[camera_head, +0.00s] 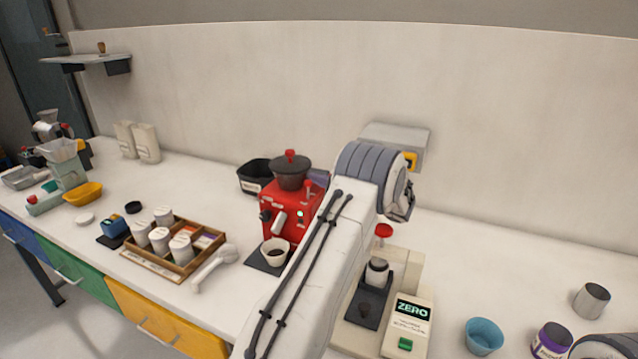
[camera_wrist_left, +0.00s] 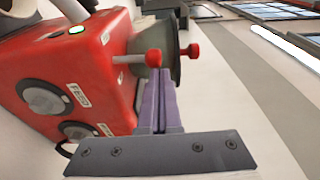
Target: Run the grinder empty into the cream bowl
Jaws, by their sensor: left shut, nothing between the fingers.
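The red grinder (camera_head: 283,216) stands on the bench with a dark lidded hopper (camera_head: 291,176) on top and a green light lit on its front. The cream bowl (camera_head: 275,253) sits under its spout on a dark mat, with something dark inside. My left gripper (camera_head: 319,177) is beside the hopper, mostly hidden behind my arm. In the left wrist view, the shut purple fingers (camera_wrist_left: 160,82) are empty and point toward the hopper and two red knobs (camera_wrist_left: 189,51), with the red body (camera_wrist_left: 75,75) at left. I cannot tell whether they touch. My right gripper is out of view.
A wooden tray (camera_head: 157,266) of white canisters and a white scoop (camera_head: 214,267) lie left of the grinder. A black bin (camera_head: 256,177) stands behind it. A scale reading ZERO (camera_head: 407,325), a blue cup (camera_head: 484,336) and a metal cup (camera_head: 591,300) are at right.

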